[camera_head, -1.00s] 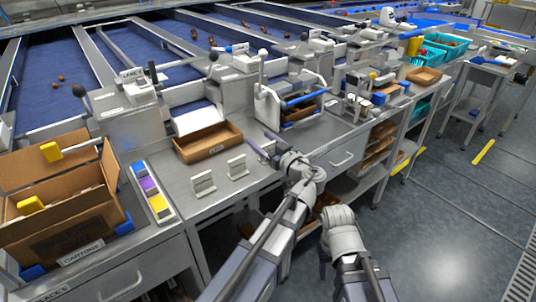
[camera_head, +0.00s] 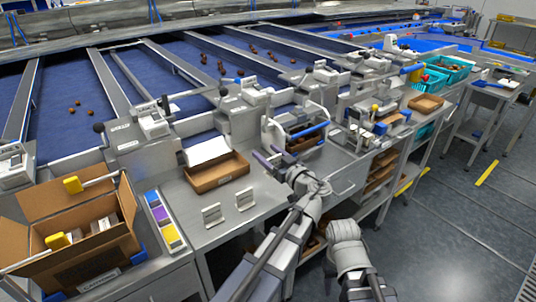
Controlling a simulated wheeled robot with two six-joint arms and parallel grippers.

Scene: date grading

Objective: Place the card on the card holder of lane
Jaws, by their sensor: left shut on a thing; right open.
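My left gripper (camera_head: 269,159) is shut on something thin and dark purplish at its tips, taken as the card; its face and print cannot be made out. It is above the steel bench (camera_head: 262,189), to the right of the cardboard tray. A labelled lane post (camera_head: 123,132) stands at the back left. My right arm ends in a rounded wrist at the lower middle; its fingers are hidden.
A brown tray (camera_head: 224,177) is left of my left gripper. An open carton (camera_head: 95,265) and a rack with blue, purple and yellow blocks (camera_head: 150,196) stand further left. A grey frame with a blue bar (camera_head: 310,130) is close at right. Blue lanes carry dates behind.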

